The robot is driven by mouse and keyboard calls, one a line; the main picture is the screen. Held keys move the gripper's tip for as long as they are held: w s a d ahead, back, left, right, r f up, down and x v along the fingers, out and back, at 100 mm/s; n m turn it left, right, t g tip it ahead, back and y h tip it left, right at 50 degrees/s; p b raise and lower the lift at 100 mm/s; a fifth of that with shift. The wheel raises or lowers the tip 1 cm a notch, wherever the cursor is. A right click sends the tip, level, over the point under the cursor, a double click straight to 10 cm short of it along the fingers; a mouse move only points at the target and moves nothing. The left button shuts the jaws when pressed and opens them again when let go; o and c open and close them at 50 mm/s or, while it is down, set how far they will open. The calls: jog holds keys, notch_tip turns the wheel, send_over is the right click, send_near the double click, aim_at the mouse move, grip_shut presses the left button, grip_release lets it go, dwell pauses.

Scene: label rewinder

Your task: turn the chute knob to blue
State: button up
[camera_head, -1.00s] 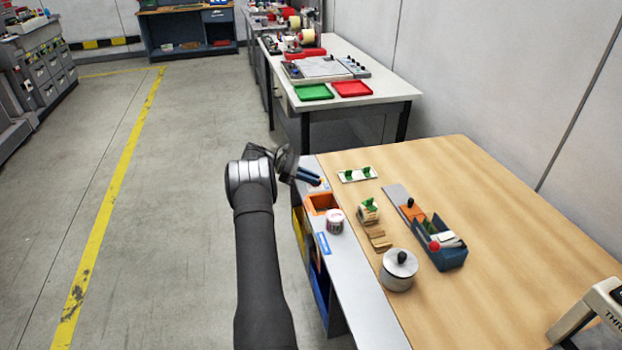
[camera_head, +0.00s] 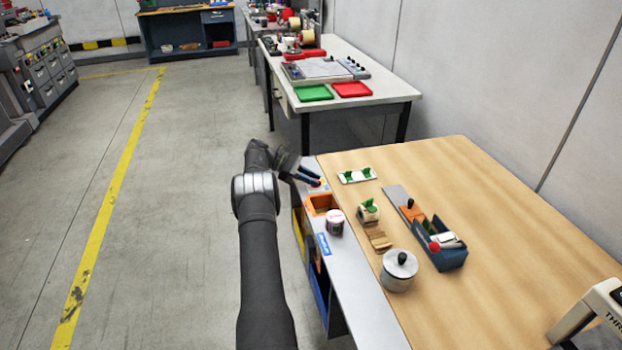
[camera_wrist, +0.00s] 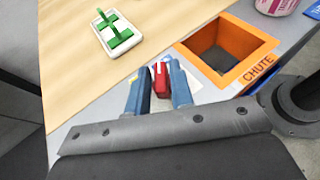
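The red chute knob (camera_wrist: 161,80) sits on the grey strip beside the orange-rimmed chute opening (camera_wrist: 262,50), which is lettered CHUTE. My gripper (camera_wrist: 160,82) has its two blue fingers on either side of the knob, and the knob fills the gap between them. In the head view my gripper (camera_head: 309,179) is at the far end of the grey strip, next to the orange chute rim (camera_head: 311,203). A pale plate shows partly beside the fingers. Its colour marks and the knob's pointer direction cannot be made out.
A white tray with green clips (camera_head: 357,175) lies on the wooden table (camera_head: 500,220) near the gripper. Open floor lies left of my arm.

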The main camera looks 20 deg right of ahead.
jog(key=shift+o, duration=1)
notch_tip(320, 180, up, 5)
jog(key=shift+f, duration=0.2)
jog(key=s+d+r, duration=0.6)
jog(key=s+d, duration=0.1)
jog(key=s, duration=0.1)
jog(key=shift+s+d+r, duration=0.2)
jog(key=shift+s+d, duration=0.15)
jog(key=shift+s, duration=0.05)
jog(key=w+a+f, duration=0.4)
jog(key=w+a, duration=0.1)
jog(key=w+a+f, duration=0.2)
jog(key=w, duration=0.1)
jog(key=shift+w+a+f, duration=0.2)
jog(key=shift+w+f, duration=0.05)
jog(key=shift+f, duration=0.15)
jog(key=shift+w+a+f, duration=0.1)
jog(key=shift+f, duration=0.95)
jog(key=shift+w+a+f, duration=0.1)
jog(key=shift+f, duration=0.9)
